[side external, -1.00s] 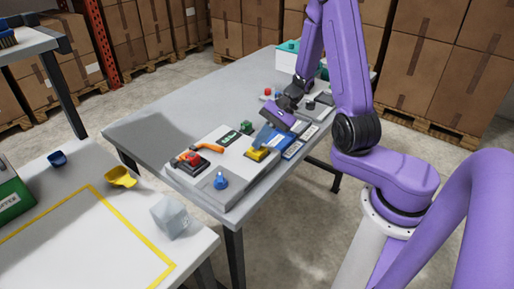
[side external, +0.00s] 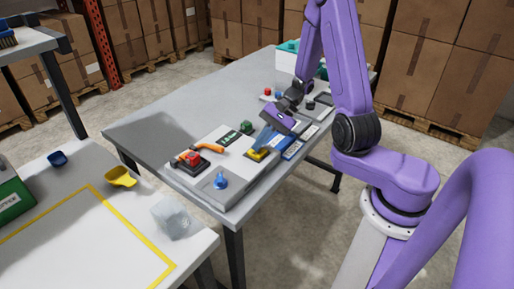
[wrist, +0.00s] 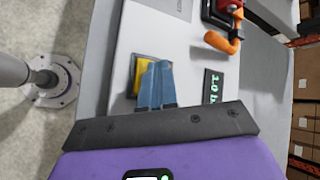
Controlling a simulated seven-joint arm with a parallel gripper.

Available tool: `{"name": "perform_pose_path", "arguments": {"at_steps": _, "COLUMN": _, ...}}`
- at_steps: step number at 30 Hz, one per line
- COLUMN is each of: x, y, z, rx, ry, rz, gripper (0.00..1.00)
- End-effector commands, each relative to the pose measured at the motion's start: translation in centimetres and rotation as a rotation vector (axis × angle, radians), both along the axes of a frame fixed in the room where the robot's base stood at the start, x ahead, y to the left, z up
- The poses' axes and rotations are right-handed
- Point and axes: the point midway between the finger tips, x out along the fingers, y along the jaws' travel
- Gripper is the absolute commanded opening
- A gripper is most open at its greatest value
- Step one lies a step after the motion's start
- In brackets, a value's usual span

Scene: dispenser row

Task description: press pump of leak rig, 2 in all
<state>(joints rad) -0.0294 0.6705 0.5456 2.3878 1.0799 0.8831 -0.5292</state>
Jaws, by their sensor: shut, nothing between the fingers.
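The leak rig (side external: 236,172) is a pale panel on the near end of the grey table. Its yellow pump pad (side external: 257,155) is partly hidden by my gripper (side external: 262,146). In the wrist view the yellow pad (wrist: 138,78) shows beside and behind my blue fingertips (wrist: 158,66), which are shut together with nothing between them. The fingertips are over the pad; I cannot tell whether they touch it. A dark display (wrist: 212,88) with green digits lies to the right of the fingers; its reading is hard to make out.
A red valve with an orange handle (side external: 193,159), a blue knob (side external: 221,181) and a green knob (side external: 247,127) stand on or beside the rig. Other panels lie farther along the table. A near table holds a yellow scoop (side external: 120,176) and a clear cube (side external: 171,217).

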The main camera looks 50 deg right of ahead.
Motion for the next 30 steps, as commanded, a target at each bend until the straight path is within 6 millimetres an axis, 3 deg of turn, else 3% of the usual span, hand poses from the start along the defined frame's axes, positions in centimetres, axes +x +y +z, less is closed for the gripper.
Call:
{"name": "perform_pose_path", "arguments": {"at_steps": 18, "x": 0.0, "y": 0.0, "z": 2.4, "rx": 0.000, "ry": -0.001, "rz": 0.001, "gripper": 0.00}}
{"name": "perform_pose_path", "arguments": {"at_steps": 30, "x": 0.0, "y": 0.0, "z": 2.6, "rx": 0.000, "ry": 0.000, "rz": 0.000, "gripper": 0.00}}
